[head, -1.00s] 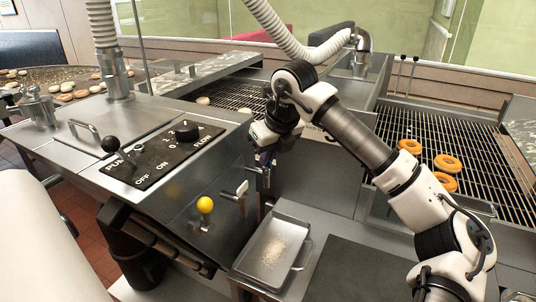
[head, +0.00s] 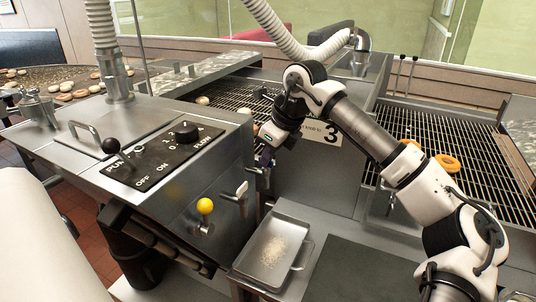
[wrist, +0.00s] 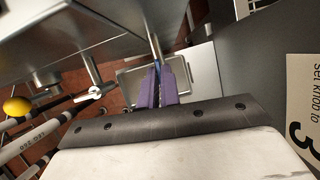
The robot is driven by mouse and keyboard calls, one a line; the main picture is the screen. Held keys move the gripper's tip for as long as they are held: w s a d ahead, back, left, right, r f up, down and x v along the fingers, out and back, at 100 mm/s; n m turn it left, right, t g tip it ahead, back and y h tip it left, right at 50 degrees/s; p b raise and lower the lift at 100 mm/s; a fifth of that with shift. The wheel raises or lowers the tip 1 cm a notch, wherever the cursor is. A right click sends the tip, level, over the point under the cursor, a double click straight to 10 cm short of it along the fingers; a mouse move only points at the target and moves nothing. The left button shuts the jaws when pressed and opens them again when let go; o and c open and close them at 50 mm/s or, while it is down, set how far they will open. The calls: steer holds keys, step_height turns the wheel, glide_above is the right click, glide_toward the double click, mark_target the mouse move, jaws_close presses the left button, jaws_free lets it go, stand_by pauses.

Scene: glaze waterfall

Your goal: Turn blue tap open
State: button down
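The blue tap shows as a small blue piece (wrist: 157,70) on a metal stem in the wrist view, between the tips of my purple fingers. My gripper (wrist: 159,84) has its fingers close together, with the blue piece in the narrow gap. In the head view, my gripper (head: 265,157) is at the right front corner of the steel fryer cabinet. There the tap's metal body (head: 263,178) shows just below the fingers, and its blue part is mostly hidden by them.
A white-handled tap (head: 241,192) and a yellow knob (head: 205,205) stick out of the cabinet front, left of my gripper. A steel tray (head: 246,262) with crumbs lies below. A sign with a 3 (head: 332,137) stands right of my wrist. A grill rack (head: 480,150) holds doughnuts.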

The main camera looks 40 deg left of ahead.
steer(key=c, duration=1.6)
jaws_free()
steer(key=b+v, duration=0.1)
steer(key=v, duration=1.3)
steer(key=shift+f+b, duration=0.1)
steer(key=shift+b, duration=0.25)
